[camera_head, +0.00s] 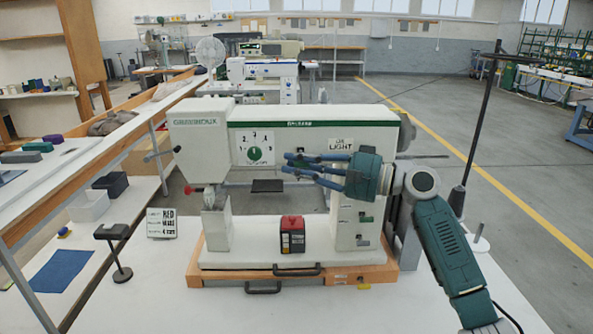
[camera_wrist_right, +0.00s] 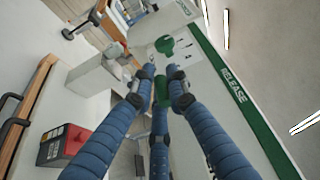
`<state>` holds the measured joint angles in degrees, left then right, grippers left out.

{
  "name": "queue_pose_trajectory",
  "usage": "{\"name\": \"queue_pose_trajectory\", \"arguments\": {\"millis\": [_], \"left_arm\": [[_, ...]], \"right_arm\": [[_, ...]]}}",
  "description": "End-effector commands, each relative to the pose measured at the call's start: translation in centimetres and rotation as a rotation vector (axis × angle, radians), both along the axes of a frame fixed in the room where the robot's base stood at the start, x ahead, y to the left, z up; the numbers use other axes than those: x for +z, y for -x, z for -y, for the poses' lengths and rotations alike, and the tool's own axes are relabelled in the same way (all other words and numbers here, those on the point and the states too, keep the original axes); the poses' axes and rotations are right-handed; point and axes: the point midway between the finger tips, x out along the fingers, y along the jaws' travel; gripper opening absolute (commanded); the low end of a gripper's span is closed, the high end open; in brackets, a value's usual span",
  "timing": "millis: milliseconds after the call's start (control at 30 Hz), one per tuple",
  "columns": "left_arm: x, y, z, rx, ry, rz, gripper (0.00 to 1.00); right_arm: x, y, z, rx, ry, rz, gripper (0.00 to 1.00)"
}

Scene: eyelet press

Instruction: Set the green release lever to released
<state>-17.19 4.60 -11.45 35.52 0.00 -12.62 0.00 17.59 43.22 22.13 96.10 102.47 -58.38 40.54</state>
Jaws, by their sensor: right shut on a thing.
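The white eyelet press (camera_head: 185,135) with a green stripe stands upright on the bench, and a RELEASE label (camera_wrist_right: 233,85) is on the stripe. My right gripper (camera_head: 293,162) reaches in from the right in front of the press's upper arm. Its blue fingers are shut on a small green piece, the release lever (camera_wrist_right: 162,90), below the RELEASE label. The fingers hide most of the lever, so I cannot tell its setting. A green dial knob (camera_head: 254,155) on a white numbered plate is left of the fingertips and apart from them. My left gripper is not in view.
A red and black box (camera_head: 292,235) sits on the press base. A lettered card (camera_head: 161,223), a small black-topped stand (camera_head: 113,234) and a blue mat (camera_head: 62,270) are on the bench at left. A dark thread pole (camera_head: 480,125) rises at right.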

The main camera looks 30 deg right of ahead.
Motion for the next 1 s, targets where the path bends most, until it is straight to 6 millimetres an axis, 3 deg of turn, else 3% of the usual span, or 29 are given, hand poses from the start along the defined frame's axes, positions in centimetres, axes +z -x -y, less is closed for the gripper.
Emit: {"name": "queue_pose_trajectory", "arguments": {"millis": [333, 367, 433, 767, 1000], "left_arm": [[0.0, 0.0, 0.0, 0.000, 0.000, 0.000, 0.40], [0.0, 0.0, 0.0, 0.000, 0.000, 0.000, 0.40], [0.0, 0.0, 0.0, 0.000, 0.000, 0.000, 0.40], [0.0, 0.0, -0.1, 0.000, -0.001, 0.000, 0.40], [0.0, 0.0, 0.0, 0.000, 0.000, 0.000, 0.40]], "right_arm": [[-0.2, 0.0, -0.2, 0.005, 0.002, -0.004, 0.00], [-0.2, 0.0, -0.2, 0.005, 0.002, -0.004, 0.20], [-0.2, 0.0, -0.2, 0.005, 0.002, -0.004, 0.31], [-0.1, 0.2, 0.1, 0.002, 0.000, -0.002, 0.31], [-0.3, 3.2, 2.3, 0.000, -0.001, -0.004, 0.31]]}}
